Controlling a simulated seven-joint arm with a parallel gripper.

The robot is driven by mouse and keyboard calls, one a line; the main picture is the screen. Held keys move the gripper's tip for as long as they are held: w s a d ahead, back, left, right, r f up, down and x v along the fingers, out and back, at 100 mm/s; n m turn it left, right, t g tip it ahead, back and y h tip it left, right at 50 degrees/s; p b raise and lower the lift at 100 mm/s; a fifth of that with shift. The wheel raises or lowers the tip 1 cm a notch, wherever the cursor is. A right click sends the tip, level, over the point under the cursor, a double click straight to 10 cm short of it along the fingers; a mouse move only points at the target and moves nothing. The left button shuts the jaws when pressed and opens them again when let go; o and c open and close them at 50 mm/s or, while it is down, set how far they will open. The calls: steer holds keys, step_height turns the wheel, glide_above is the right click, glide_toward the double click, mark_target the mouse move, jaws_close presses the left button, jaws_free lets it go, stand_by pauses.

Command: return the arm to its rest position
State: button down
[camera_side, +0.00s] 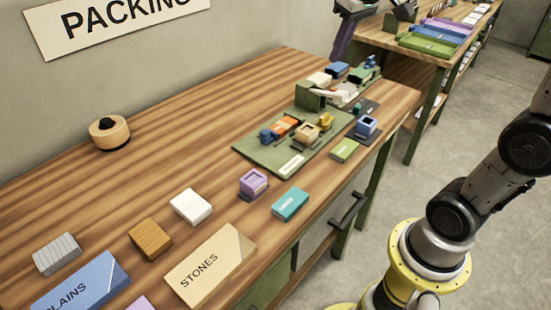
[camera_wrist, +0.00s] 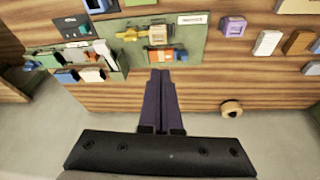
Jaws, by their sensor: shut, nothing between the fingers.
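My gripper shows at the bottom middle of the wrist view (camera_wrist: 162,74), its two dark purple fingers pressed together with nothing between them. In the side view part of it, a purple finger (camera_side: 342,38), hangs at the top middle, above the far end of the packing table (camera_side: 110,185). In the wrist view the fingertips point toward the near edge of a green board (camera_wrist: 190,47), apparently apart from it. The arm's middle links are outside the side view; my yellow base and grey links stand at the right.
The green board (camera_side: 255,150) carries blue, orange, tan and yellow pieces. A round wooden piece with a black top (camera_side: 109,132) sits by the wall. A second table (camera_side: 425,45) stands behind. The table's left middle is clear.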

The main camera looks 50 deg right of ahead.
steer(key=s+a+f+n+t, duration=0.2)
steer(key=s+a, duration=0.5)
steer(key=s, duration=0.3)
steer(key=s+a+f, duration=0.1)
steer(key=s+f, duration=0.5)
steer(key=f, duration=0.1)
steer(key=shift+f+y, duration=0.35)
steer(key=shift+y, duration=0.05)
steer(key=shift+s, duration=0.1)
